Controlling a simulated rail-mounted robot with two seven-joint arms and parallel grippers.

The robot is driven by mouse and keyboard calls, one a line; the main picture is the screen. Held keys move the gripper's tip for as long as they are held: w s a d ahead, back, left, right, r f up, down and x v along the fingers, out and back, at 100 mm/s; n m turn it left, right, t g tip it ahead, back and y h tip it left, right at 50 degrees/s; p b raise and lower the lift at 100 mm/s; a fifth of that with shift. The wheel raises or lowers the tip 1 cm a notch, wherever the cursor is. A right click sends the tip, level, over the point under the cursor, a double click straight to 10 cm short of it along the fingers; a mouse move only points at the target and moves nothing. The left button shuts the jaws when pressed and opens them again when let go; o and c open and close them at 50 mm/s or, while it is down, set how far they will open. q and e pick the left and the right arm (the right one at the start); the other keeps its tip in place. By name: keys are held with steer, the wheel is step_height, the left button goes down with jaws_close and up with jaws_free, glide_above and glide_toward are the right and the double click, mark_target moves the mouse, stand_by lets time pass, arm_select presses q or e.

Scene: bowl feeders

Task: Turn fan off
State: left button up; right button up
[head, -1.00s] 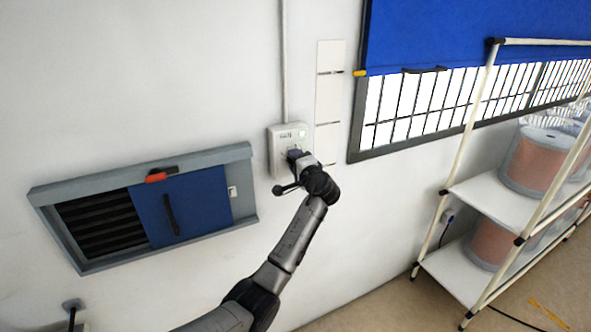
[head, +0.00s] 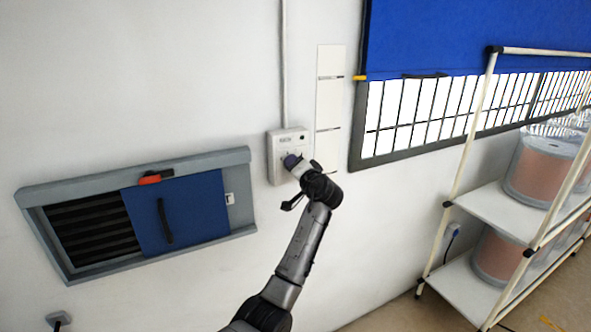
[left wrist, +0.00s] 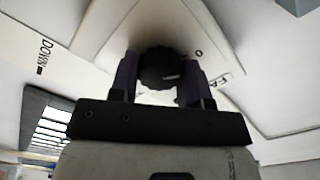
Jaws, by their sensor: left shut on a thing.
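The fan control is a pale box (head: 277,152) on the wall below a vertical conduit. Its round black knob (left wrist: 163,68) shows in the left wrist view, with a "0" mark and part of a label beside it. My left gripper (head: 292,161) reaches the front of the box, and its two fingers stand on either side of the knob, shut on it. The gripper hides the knob in the head view. A small indicator at the box's upper right looks dark. My right gripper is in neither view.
A vent with a blue sliding panel (head: 182,215) and red latch is on the wall to the left. A barred window (head: 420,115) under a blue shutter (head: 470,38) is to the right. A shelf rack (head: 497,205) with drums stands at the right.

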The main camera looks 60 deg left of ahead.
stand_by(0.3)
arm_select(q)
steer(key=o, duration=0.9)
steer(key=shift+d, duration=0.1)
steer(key=d, duration=0.4)
steer(key=s+d, duration=0.1)
steer(key=d, duration=0.8)
steer(key=shift+s+d, duration=0.2)
steer(key=shift+d, duration=0.1)
